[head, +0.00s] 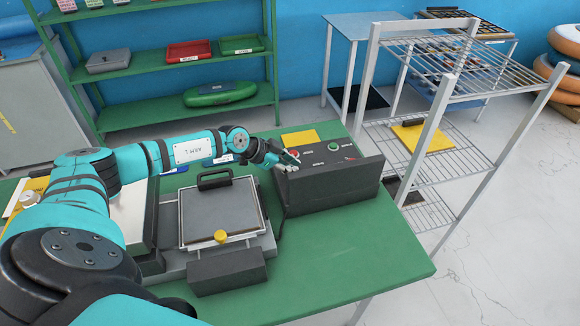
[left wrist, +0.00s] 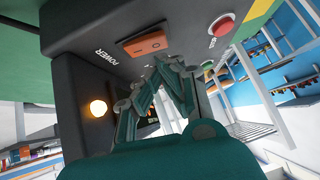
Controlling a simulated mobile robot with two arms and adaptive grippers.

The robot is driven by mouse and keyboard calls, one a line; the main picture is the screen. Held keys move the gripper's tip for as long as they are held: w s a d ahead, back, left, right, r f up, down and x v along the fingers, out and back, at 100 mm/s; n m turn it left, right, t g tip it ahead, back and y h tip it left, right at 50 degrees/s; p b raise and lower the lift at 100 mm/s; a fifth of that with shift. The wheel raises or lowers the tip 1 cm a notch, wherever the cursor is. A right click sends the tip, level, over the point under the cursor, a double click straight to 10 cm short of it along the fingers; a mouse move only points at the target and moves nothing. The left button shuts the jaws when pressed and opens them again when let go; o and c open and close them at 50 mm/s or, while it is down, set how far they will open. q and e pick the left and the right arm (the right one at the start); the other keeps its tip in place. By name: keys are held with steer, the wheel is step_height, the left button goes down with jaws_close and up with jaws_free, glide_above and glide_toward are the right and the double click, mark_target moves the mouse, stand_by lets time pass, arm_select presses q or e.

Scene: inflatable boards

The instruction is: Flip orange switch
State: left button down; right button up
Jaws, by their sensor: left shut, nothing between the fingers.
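The orange switch (left wrist: 146,42) sits in a dark frame beside the word POWER on the black control box, in the left wrist view. The box (head: 335,192) stands on the green table in the head view, where I cannot make out the switch near my gripper. My left gripper (head: 290,161) is shut and empty over the left part of the box. In the left wrist view its fingertips (left wrist: 167,68) are close to the switch; I cannot tell if they touch it. A lamp (left wrist: 98,108) on the box glows orange. My right gripper is not in view.
The box also has a red button (left wrist: 222,27) and a green button (head: 333,147). A press with a grey plate (head: 222,210) and black handle stands left of it on the green table (head: 385,250). A wire rack (head: 440,150) stands to the right.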

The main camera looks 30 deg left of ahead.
arm_select(q)
steer(key=shift+a+f, duration=0.1)
steer(key=shift+f, duration=0.5)
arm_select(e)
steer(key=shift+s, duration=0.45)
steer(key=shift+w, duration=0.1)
arm_select(q)
steer(key=shift+a+f, duration=0.1)
steer(key=shift+f, duration=0.1)
steer(key=shift+w+a+f, duration=0.1)
steer(key=shift+w+f, duration=0.05)
steer(key=shift+f, duration=0.05)
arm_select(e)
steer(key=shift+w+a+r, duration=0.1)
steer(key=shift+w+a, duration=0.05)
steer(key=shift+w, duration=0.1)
